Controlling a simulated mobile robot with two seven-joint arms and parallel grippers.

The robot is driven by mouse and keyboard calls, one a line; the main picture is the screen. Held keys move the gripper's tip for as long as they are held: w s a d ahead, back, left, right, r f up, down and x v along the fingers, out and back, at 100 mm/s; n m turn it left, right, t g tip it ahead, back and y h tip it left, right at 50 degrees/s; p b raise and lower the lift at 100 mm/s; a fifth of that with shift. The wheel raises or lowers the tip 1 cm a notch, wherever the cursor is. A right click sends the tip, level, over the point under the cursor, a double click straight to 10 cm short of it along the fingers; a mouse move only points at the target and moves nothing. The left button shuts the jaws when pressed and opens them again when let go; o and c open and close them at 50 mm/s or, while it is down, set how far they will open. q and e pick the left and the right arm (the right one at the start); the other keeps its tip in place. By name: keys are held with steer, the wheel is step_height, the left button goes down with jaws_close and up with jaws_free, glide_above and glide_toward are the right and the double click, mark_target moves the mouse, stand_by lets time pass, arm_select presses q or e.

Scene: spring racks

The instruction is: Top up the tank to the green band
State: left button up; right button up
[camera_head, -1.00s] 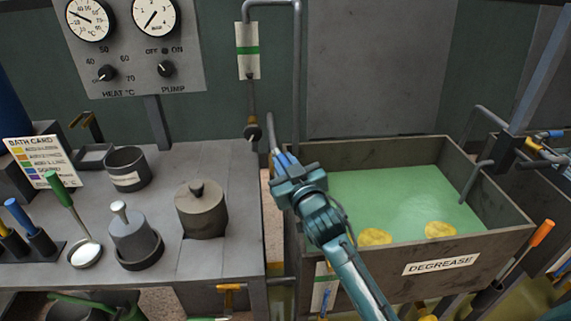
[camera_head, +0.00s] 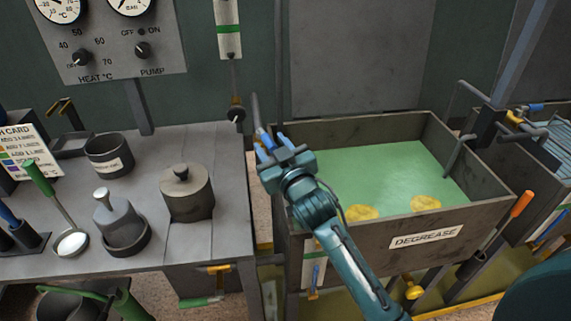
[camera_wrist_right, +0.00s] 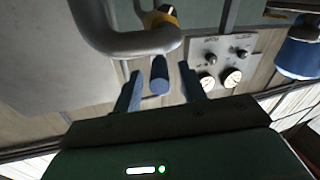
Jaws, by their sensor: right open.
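The tank (camera_head: 400,238), labelled DEGREASE, holds green liquid (camera_head: 390,172) with two yellow pieces at its near side. A white strip with a green band (camera_head: 313,265) is on its front left. My right gripper (camera_head: 271,141) is at the tank's back left corner, its fingers open on either side of a blue handle (camera_head: 263,138). The right wrist view shows the blue handle's end (camera_wrist_right: 160,78) between the fingers (camera_wrist_right: 160,88), with gaps on both sides. A bent grey pipe (camera_wrist_right: 130,42) is just beyond. My left gripper is out of view.
A bench (camera_head: 225,225) at left carries a lidded pot (camera_head: 187,195), a weight-like grey vessel (camera_head: 118,222), a cup (camera_head: 108,155) and a ladle (camera_head: 50,195). A gauge panel (camera_head: 115,45) and another green-banded strip (camera_head: 228,28) are behind. An orange-handled tool (camera_head: 521,204) stands right of the tank.

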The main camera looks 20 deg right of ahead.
steer(key=s+d+b, duration=0.1)
steer(key=s, duration=1)
steer(key=shift+s+d, duration=0.2)
steer(key=shift+d, duration=0.1)
stand_by(6.6)
